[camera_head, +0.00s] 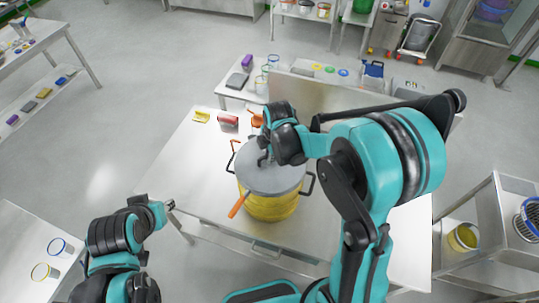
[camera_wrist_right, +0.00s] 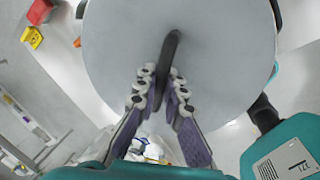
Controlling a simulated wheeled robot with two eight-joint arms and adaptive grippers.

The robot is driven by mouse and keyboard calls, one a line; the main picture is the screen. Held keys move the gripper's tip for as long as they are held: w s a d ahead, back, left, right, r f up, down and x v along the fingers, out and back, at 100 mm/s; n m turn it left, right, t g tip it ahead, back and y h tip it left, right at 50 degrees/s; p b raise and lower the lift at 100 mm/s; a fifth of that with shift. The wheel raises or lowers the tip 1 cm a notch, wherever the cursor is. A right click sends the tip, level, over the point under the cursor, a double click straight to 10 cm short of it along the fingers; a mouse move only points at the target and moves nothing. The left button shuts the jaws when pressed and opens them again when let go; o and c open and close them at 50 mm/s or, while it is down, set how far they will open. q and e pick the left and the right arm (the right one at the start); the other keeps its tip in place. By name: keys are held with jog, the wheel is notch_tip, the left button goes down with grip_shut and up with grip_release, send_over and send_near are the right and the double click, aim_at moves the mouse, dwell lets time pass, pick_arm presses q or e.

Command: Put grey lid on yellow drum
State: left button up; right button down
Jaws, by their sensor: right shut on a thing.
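The yellow drum (camera_head: 272,208) stands on the steel table, with dark side handles showing. The round grey lid (camera_head: 285,180) is over its top and hides the opening; I cannot tell whether it rests on the rim or hovers just above. My right gripper (camera_head: 267,156) is shut on the lid's dark handle. In the right wrist view, the lid (camera_wrist_right: 225,60) fills most of the picture, and the gripper's fingers (camera_wrist_right: 160,90) close on the handle (camera_wrist_right: 170,50). My left gripper (camera_head: 169,206) is off to the left, away from the drum; its fingers are too small to read.
An orange-handled tool (camera_head: 239,205) lies against the drum's front left. A red box (camera_head: 228,122) and a yellow item (camera_head: 201,117) sit on the table (camera_head: 185,165) behind left. A side shelf holds another yellow container (camera_head: 463,237) at right. The table's left part is clear.

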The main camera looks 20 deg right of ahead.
aim_at(273, 167)
jog(key=c, duration=1.6)
grip_release()
jog(key=shift+o, duration=0.2)
jog(key=v, duration=1.2)
